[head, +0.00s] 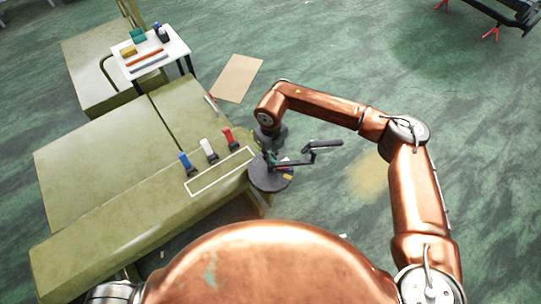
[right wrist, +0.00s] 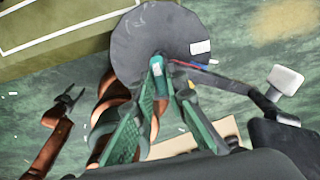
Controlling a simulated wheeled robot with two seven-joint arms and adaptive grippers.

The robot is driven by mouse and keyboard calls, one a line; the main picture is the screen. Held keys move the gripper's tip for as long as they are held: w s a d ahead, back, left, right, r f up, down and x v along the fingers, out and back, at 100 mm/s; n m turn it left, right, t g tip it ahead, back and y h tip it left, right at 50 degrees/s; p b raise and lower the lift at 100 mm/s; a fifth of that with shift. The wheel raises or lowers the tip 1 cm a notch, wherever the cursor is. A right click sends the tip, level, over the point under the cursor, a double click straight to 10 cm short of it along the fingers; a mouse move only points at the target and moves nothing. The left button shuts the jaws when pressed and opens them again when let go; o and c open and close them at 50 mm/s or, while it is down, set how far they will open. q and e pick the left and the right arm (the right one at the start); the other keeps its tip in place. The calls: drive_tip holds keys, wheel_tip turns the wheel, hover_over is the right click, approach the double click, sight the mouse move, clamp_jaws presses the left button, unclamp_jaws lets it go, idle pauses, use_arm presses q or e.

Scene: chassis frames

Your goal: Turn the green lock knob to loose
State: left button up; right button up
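The green lock knob (right wrist: 158,68) stands on a dark round disc (right wrist: 135,38) in the right wrist view, a small white mark on it. In the head view the disc (head: 268,181) sits by the table corner, and the knob is mostly hidden under my right gripper (head: 270,150). In the right wrist view the green lattice fingers of my right gripper (right wrist: 168,88) are apart, their tips close to the knob; contact is unclear. A copper arm with a dark spread claw, apparently my left gripper (right wrist: 72,97), shows far off at the left.
A black lever (head: 324,143) with a pale knob (right wrist: 286,79) sticks out right of the disc. Blue (head: 185,160), white (head: 207,147) and red (head: 227,136) upright pieces stand on the olive table (head: 90,170). A small white table (head: 150,65) stands behind. Open floor lies right.

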drive_tip(key=o, duration=0.4)
wheel_tip(320, 180, up, 12)
idle(0.6)
idle(0.4)
